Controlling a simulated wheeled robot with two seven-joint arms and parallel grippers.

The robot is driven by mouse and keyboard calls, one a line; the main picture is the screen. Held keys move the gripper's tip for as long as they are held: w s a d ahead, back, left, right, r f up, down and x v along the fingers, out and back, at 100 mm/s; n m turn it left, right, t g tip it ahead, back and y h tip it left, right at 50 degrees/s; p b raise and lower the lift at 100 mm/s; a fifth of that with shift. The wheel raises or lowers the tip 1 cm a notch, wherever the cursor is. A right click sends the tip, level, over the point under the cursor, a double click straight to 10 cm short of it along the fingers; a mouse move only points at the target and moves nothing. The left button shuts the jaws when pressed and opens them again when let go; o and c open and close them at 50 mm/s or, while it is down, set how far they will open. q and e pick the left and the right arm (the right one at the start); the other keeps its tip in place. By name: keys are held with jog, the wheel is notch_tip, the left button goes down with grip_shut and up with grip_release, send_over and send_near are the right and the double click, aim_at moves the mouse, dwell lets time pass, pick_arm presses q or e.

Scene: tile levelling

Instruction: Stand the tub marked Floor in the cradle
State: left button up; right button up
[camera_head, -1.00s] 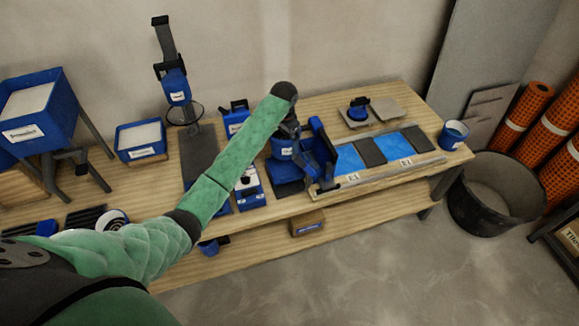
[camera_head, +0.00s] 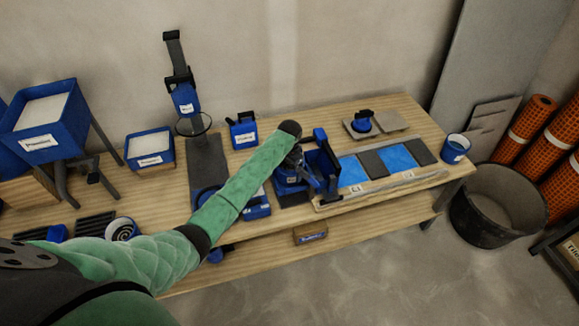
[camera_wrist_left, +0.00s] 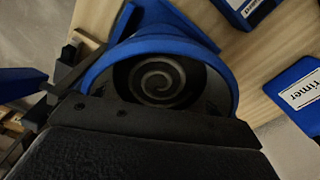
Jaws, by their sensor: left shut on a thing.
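My left gripper (camera_head: 297,160) is shut on a blue tub (camera_head: 289,177), low over the table in the head view. The tub's label cannot be read now. In the left wrist view the tub (camera_wrist_left: 160,78) shows from above, with a blue rim and a grey spiral on its dark inside. The gripper body covers its near side. A blue upright fixture (camera_head: 325,163), which looks like the cradle, stands close to the tub's right, with a dark base below. I cannot tell whether the tub touches that base. My right gripper is not in view.
Blue tiles (camera_head: 398,157) and dark tiles lie in a wooden frame right of the fixture. A blue tub (camera_head: 457,150) stands at the table's right end. Blue boxes (camera_head: 243,131) stand behind and left. A box marked Primer (camera_wrist_left: 303,92) shows in the wrist view.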

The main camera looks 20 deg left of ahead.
pick_arm(q)
jog(key=shift+f, duration=0.15)
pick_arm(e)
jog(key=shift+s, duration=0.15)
pick_arm(q)
jog(key=o, duration=1.3)
jog(key=shift+f, duration=0.15)
jog(key=shift+r+b, duration=0.3)
jog(key=shift+r, duration=0.3)
jog(key=shift+r+b, duration=1.65)
jog(key=shift+r, duration=3.9)
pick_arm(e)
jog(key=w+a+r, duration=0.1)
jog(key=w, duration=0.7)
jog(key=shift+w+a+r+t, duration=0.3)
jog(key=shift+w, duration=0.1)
